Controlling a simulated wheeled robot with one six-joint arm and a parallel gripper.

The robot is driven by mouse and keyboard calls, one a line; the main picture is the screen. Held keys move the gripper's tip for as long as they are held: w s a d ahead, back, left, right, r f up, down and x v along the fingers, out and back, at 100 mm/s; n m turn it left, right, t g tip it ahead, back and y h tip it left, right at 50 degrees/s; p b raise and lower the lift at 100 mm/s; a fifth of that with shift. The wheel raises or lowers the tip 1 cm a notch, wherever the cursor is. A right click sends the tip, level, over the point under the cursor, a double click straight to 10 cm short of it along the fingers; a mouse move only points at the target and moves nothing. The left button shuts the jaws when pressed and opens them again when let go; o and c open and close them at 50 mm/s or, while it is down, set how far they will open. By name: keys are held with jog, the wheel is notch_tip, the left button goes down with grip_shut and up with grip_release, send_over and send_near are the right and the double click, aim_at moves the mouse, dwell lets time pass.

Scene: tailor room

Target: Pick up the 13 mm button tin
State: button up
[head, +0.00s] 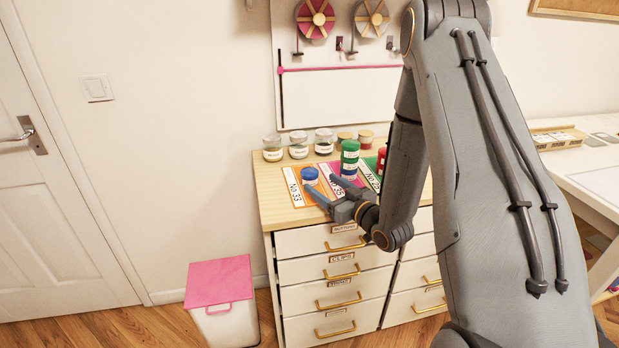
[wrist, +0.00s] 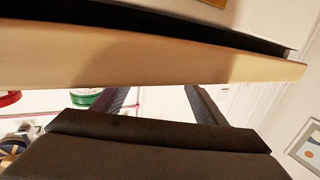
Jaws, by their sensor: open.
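Several small tins stand on the cabinet top in the head view. My gripper (head: 322,184) is open and empty over the front of the cabinet top, just in front of the left blue tin. In the wrist view its fingers run behind the wooden edge, hiding the tips.
Numbered cards lie under the tins, including an orange-edged one (head: 297,186). Glass jars (head: 298,146) stand along the back. The wooden front edge (wrist: 150,55) crosses the wrist view. A pink-lidded bin (head: 219,280) stands left of the drawers. A white table (head: 590,165) is at right.

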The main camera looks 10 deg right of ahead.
aim_at(315, 177)
jog(key=shift+p+x, duration=1.05)
jog(key=shift+x, duration=2)
jog(key=shift+d, duration=0.15)
jog(key=c, duration=1.2)
jog(key=shift+r, duration=0.2)
